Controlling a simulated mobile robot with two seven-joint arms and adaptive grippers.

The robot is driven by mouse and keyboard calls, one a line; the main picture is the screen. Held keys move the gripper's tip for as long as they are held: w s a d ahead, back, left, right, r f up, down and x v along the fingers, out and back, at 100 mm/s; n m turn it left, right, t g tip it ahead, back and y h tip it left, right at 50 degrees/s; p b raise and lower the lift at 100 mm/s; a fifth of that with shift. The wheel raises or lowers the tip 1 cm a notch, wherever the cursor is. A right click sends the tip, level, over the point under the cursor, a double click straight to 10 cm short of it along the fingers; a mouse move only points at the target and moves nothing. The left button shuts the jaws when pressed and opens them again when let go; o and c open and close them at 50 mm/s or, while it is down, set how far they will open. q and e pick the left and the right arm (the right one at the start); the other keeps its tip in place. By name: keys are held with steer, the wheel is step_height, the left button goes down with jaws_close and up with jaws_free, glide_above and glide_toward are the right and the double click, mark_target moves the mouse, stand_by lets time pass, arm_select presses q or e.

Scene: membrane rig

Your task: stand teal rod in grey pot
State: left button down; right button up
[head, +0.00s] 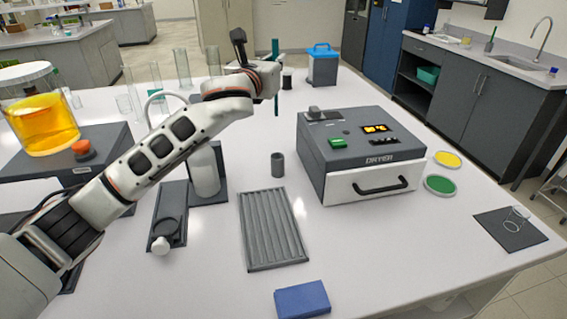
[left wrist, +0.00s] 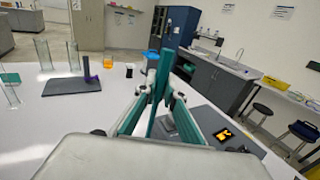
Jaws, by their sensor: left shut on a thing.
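The teal rod (head: 275,46) stands about upright in my left gripper (head: 270,78), which is shut on it. The rod shows above and below the jaws. In the left wrist view the rod (left wrist: 181,28) rises between the fingers of my left gripper (left wrist: 164,90). The grey pot (head: 278,164), a small dark grey cylinder, stands on the white table left of the dryer. In the head view the rod is farther back than the pot and apart from it. I cannot make out the pot in the left wrist view. My right gripper is not in view.
The dryer (head: 345,160) stands right of the pot. A ribbed grey tray (head: 272,228) lies in front of the pot, with a blue block (head: 302,299) nearer. A small black cylinder (head: 288,79) and a blue-lidded box (head: 322,66) stand behind. Glass tubes (head: 182,68) stand left.

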arm_select(q)
steer(key=shift+w+f, duration=0.1)
steer(key=shift+w, duration=0.1)
step_height(320, 180, down, 15)
steer(key=shift+r+b, duration=0.1)
steer(key=shift+b, duration=0.85)
steer(key=shift+f+b, duration=0.45)
steer(key=shift+f, duration=2.05)
steer(key=c, duration=2.1)
jaws_free()
steer(key=shift+c, duration=0.2)
